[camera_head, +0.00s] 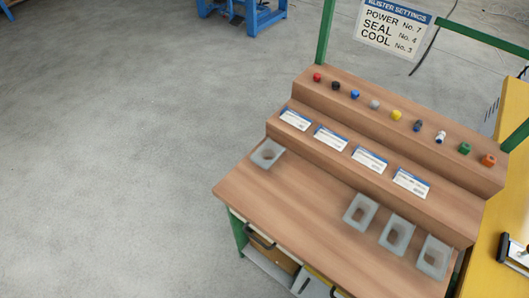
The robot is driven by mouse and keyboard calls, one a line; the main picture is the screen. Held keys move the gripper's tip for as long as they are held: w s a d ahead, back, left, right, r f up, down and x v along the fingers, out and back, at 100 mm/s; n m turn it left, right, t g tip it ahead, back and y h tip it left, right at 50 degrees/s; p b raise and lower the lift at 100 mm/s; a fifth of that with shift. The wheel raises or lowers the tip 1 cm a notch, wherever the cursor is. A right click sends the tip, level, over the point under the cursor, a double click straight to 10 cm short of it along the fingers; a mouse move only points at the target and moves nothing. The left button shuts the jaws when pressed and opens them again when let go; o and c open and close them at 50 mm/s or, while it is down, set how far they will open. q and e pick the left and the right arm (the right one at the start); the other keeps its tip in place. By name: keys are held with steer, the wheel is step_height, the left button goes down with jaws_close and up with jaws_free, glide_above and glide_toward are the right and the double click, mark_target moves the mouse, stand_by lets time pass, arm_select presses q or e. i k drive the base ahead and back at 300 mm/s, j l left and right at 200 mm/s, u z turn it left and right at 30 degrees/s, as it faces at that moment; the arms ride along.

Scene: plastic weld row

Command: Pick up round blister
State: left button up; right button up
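Several clear grey blisters lie on the wooden workbench (285,205). One blister (267,153) lies alone at the bench's left end, below the first card; its cavity looks roundish. Three more blisters lie in a slanting row at the right front: one (360,212), a middle one (397,234) and one (434,257) nearest the right corner. Their cavities look more angular, but they are small and blurred, so I cannot be certain of each shape. Neither of my grippers is in view.
A stepped shelf (320,100) behind holds several coloured caps and printed cards. A settings sign (395,25) hangs above between green posts. A yellow table (510,185) stands close at the right. Drawers with black handles sit under the bench. The floor (110,150) at left is clear.

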mark_target(269, 148)
steer(key=k, duration=0.45)
steer(key=z, duration=0.4)
steer(key=k+z, duration=0.1)
steer(key=z, duration=0.7)
steer(key=k+l+z, duration=0.1)
steer(key=z, duration=0.3)
steer(key=j+z, duration=0.25)
steer(key=j, duration=0.35)
steer(key=j+z, duration=0.2)
steer(key=j, duration=0.35)
steer(key=j+z, duration=0.25)
steer(key=j, duration=0.35)
steer(key=k+j+z, duration=0.2)
steer(key=j, duration=0.35)
